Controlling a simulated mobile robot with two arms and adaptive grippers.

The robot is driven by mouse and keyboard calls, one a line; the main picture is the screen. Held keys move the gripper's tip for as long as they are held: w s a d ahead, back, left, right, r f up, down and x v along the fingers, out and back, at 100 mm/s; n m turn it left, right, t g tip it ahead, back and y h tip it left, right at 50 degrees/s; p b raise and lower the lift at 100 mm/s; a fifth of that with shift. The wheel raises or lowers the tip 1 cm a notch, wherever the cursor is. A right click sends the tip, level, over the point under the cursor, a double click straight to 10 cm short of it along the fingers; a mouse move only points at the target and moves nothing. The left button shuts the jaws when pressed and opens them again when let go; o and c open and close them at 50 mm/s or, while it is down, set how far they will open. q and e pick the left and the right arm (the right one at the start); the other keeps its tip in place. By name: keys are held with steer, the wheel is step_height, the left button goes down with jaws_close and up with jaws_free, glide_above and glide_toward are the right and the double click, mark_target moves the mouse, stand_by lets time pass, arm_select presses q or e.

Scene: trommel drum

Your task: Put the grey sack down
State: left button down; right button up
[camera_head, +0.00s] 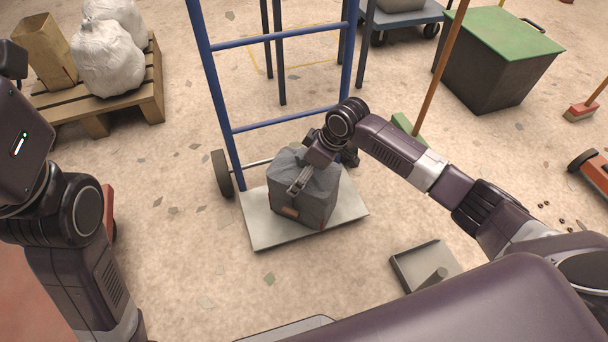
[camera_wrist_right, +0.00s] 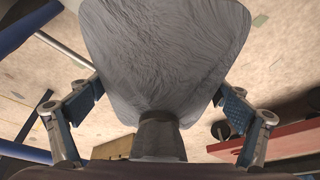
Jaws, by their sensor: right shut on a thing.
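The grey sack (camera_head: 318,197) is a squat, boxy bag with a small orange label low on its front. My right gripper (camera_head: 302,180) comes from the upper right and is shut on it. In the right wrist view, the sack (camera_wrist_right: 165,50) fills the top middle, with a finger of the gripper (camera_wrist_right: 160,92) on each side and its gathered dark neck towards the palm. In the head view the sack is over the pale toe plate (camera_head: 262,232) of a blue hand truck (camera_head: 222,100). I cannot tell whether its base touches the plate. My left gripper is out of view.
A green-lidded bin (camera_head: 500,45) is at the upper right. A grey dustpan (camera_head: 425,265) lies right of the plate. Floor left of the plate is clear.

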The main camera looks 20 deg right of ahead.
stand_by(0.3)
steer(key=o, duration=1.6)
steer(key=shift+f, duration=0.1)
